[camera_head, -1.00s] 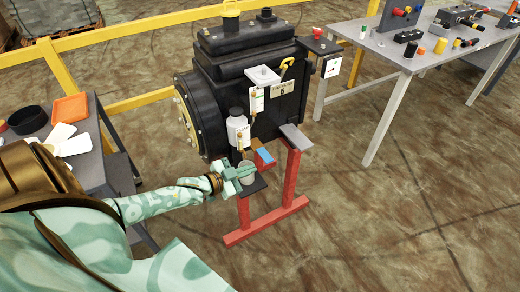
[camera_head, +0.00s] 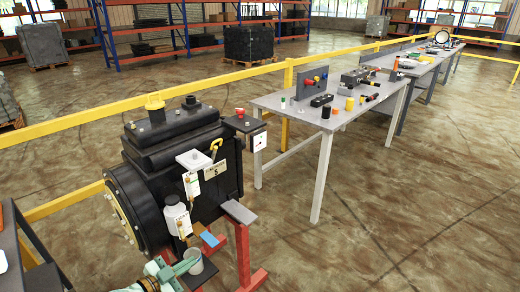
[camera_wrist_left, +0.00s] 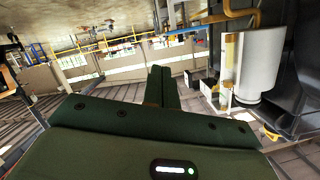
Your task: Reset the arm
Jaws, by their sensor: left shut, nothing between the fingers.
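My left gripper (camera_head: 180,268) is low in the head view, beside a grey cup (camera_head: 194,262) on a small dark shelf on the front of a black machine (camera_head: 160,150). Its fingers also show in the left wrist view (camera_wrist_left: 161,88), closed together with nothing between them. Most of my left arm is below the head view. A white bottle (camera_head: 177,216) hangs on the machine above the cup. A white cylinder (camera_wrist_left: 254,62) stands right of the fingers in the wrist view. My right gripper is not in view.
A grey table (camera_head: 300,112) with several small parts stands to the right, with more tables behind it. A yellow rail (camera_head: 230,78) runs behind the machine. Red stand legs (camera_head: 243,256) are under the machine. The brown floor (camera_head: 400,220) at the right is clear.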

